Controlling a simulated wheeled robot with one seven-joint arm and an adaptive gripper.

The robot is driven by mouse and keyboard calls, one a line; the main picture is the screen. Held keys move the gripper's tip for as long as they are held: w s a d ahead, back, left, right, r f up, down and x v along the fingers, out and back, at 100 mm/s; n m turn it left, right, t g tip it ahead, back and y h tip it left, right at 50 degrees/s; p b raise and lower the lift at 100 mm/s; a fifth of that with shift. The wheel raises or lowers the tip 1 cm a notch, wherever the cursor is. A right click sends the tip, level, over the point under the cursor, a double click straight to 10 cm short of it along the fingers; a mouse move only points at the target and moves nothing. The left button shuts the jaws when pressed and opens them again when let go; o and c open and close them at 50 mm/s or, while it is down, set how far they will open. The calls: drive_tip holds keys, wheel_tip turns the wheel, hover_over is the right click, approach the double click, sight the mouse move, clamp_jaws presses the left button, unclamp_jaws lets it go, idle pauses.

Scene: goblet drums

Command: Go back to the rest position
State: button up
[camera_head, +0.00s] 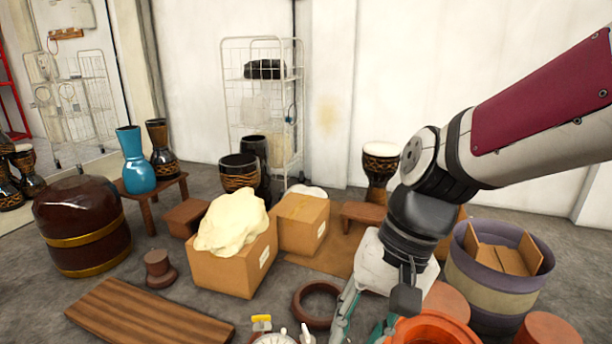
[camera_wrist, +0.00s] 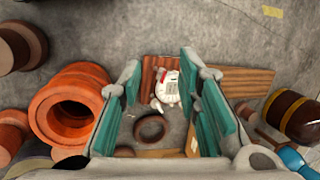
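My gripper (camera_head: 362,325) hangs low at the bottom right of the head view, partly cut off by the lower edge. In the wrist view my gripper (camera_wrist: 160,88) has its two teal-padded fingers wide apart. Nothing is held between them. Through the gap I see a white item with a red mark (camera_wrist: 167,88) and a dark ring (camera_wrist: 150,129) on the floor below, apart from the fingers. An orange-red pot (camera_head: 432,330) is beside the gripper in the head view, partly hidden, and shows left of the fingers in the wrist view (camera_wrist: 70,104).
A purple-and-cream tub (camera_head: 492,290) with boxes inside stands right of my arm. A cardboard box (camera_head: 236,268) with a cream lump on top, a second box (camera_head: 303,222), a wooden board (camera_head: 150,316) and a brown barrel (camera_head: 82,226) stand left.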

drive_tip(key=s+d+r+n+t+h, duration=0.1)
drive_tip(key=s+d+r+h, duration=0.1)
drive_tip(key=s+d, duration=0.5)
drive_tip(key=s+d+r+n+h, duration=0.15)
drive_tip(key=s+d, duration=0.35)
drive_tip(key=s, duration=0.5)
wheel_tip(320, 180, up, 35)
drive_tip(key=t+p, duration=0.4)
drive_tip(key=p, duration=2.9)
drive_tip(key=shift+w+d+r, duration=0.15)
drive_tip(key=shift+w+d, duration=0.05)
drive_tip(key=shift+w, duration=0.2)
